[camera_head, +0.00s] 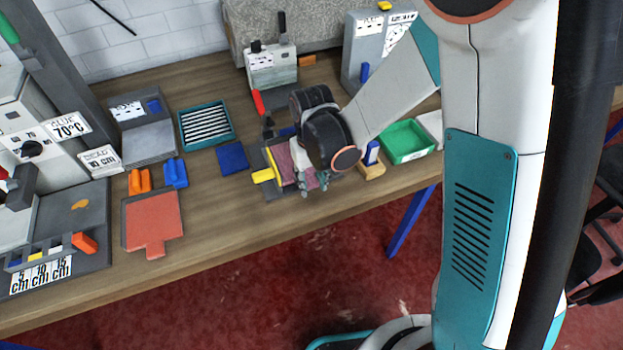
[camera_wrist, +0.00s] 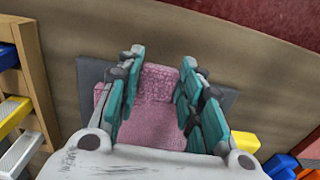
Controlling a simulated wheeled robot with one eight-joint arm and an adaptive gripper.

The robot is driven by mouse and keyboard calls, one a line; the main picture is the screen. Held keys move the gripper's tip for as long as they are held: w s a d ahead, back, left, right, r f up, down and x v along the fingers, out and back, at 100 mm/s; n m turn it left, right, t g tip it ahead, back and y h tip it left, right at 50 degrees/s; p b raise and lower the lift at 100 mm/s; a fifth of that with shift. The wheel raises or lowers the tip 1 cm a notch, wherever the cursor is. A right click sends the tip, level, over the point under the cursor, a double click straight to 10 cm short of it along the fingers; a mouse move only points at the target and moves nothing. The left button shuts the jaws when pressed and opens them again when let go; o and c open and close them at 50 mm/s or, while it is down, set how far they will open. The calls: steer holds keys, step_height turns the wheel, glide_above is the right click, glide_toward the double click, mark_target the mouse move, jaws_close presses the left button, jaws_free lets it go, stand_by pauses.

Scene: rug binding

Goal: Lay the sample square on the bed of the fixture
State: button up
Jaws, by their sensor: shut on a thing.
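The sample square (camera_wrist: 156,84) is a pink, textured piece in the wrist view, between the teal fingers of my gripper (camera_wrist: 160,92). My gripper is shut on it. A dark grey plate, which looks like the bed of the fixture (camera_wrist: 91,73), shows past both sides of the pink. I cannot tell whether the square touches it. In the head view, my gripper (camera_head: 311,180) is low over the fixture, right of its yellow handle (camera_head: 263,176). A pink-maroon patch (camera_head: 284,166) shows there beside the fingers. My wrist hides the rest of the fixture.
A green tray (camera_head: 406,141) and a wooden block with a blue and white piece (camera_head: 372,160) stand to the right. A blue square (camera_head: 232,158), a slotted teal tray (camera_head: 206,122) and a red plate (camera_head: 152,222) lie left. The table's front edge is close.

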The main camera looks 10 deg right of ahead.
steer(key=shift+f+b, duration=0.55)
steer(key=shift+b, duration=0.05)
steer(key=o, duration=1.2)
steer(key=shift+c, duration=0.2)
steer(key=shift+r, duration=0.15)
